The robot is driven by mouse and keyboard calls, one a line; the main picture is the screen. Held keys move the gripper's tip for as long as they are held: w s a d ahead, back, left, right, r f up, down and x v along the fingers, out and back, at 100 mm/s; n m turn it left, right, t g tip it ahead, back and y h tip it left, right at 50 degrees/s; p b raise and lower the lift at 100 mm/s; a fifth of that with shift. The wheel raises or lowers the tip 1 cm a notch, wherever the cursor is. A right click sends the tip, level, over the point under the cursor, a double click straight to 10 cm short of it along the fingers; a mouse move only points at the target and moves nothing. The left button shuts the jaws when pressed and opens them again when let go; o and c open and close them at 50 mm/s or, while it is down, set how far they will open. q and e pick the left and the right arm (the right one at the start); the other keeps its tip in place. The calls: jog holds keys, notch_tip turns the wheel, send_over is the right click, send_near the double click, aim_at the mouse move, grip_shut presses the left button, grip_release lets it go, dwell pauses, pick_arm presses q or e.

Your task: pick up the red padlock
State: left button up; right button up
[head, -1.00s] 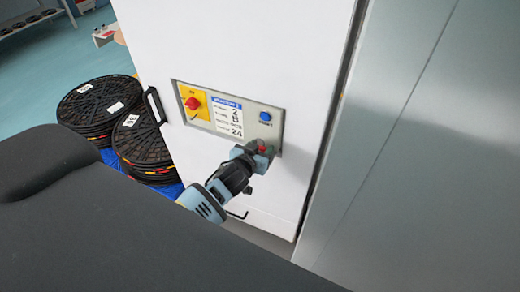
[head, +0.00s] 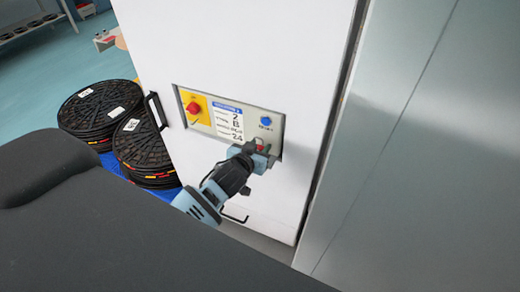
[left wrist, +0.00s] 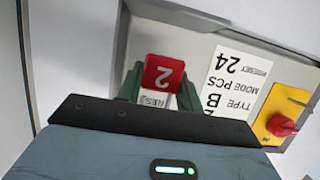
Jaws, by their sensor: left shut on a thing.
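The red padlock (left wrist: 163,76) shows in the left wrist view as a small red block with a white number 2 on it, with a white label below it. It sits between the fingers of my left gripper (left wrist: 158,92), which is shut on it, in front of the machine's control panel. The padlock's far side is hidden. My right gripper is in neither view.
The control panel (head: 228,134) on the white cabinet (head: 240,45) carries a red knob (head: 193,107) on a yellow plate, a label and a blue button (head: 265,121). Black reels (head: 100,103) are stacked at left. A metal wall (head: 430,150) stands at right.

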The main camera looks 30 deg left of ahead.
pick_arm(q)
jog(key=s+d+r+b, duration=0.1)
jog(key=s, duration=1.4)
jog(key=shift+r, duration=0.2)
jog(key=shift+w+a+f, duration=0.1)
jog(key=shift+w+a, duration=0.05)
jog(key=shift+w, duration=0.05)
